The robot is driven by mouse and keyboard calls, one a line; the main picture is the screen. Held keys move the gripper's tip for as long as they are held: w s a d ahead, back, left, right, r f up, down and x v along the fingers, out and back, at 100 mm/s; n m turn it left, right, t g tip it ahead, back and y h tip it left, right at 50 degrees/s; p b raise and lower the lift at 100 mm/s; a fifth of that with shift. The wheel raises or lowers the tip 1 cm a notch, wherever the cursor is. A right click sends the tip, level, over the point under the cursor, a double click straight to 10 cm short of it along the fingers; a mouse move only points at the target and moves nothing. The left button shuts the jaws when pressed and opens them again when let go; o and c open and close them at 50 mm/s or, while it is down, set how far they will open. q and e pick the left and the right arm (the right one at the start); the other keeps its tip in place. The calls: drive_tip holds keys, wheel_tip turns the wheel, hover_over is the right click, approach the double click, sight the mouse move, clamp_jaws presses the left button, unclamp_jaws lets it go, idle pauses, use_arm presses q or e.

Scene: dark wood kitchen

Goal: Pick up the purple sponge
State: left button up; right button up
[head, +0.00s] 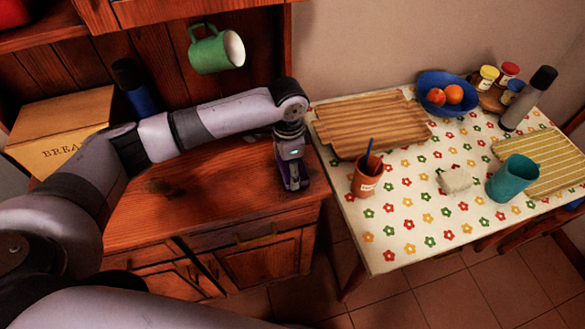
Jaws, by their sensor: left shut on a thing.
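My left gripper (293,178) points down at the right end of the wooden cabinet top, near its edge. It is shut on the purple sponge (296,172), which shows only as a small purple patch between the dark fingers. The fingers hide most of the sponge. I cannot tell whether the sponge touches the cabinet top or is just above it. My right gripper is not in view.
The wooden cabinet top (220,215) holds a bread box (60,135) and a blue bottle (138,95). A green mug (213,50) hangs above. Right of a gap, a flowered table (390,240) carries a cutting board (370,122), orange cup (366,180), pale block (455,180) and teal cup (512,180).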

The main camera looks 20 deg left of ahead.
use_arm(q)
wheel_tip(320, 180, up, 20)
drive_tip(key=shift+b, duration=0.45)
drive_tip(key=shift+o, duration=0.5)
